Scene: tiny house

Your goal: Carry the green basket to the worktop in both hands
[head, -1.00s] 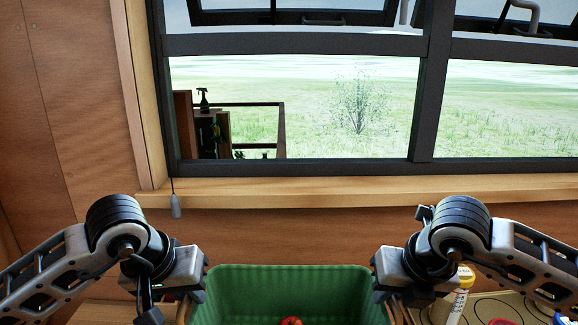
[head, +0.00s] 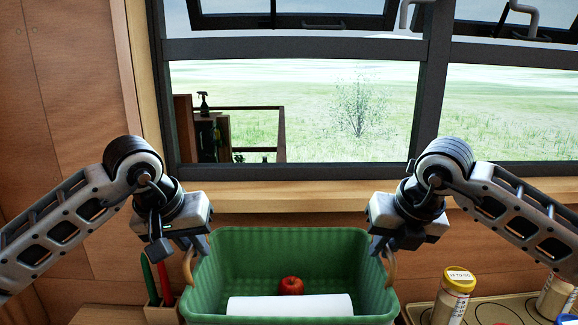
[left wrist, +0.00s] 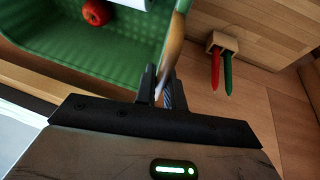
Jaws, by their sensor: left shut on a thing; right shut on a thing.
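The green basket (head: 234,262) is in the lower middle of the head view, held between my two grippers, with a wooden handle at each side. It holds a red apple (head: 291,286) and a white roll-like thing (head: 290,305). My left gripper (head: 200,246) is shut on the left handle (head: 187,266); the left wrist view shows its fingers (left wrist: 162,90) around that handle (left wrist: 173,52). My right gripper (head: 377,247) is shut on the right handle (head: 390,268). The basket's underside is hidden.
A wooden holder (head: 163,313) with a red and a green handled item stands left of the basket. At right, a yellow-capped jar (head: 453,298) and another jar stand on a board with round outlines (head: 490,310). A window (head: 300,110) with a wooden sill is behind.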

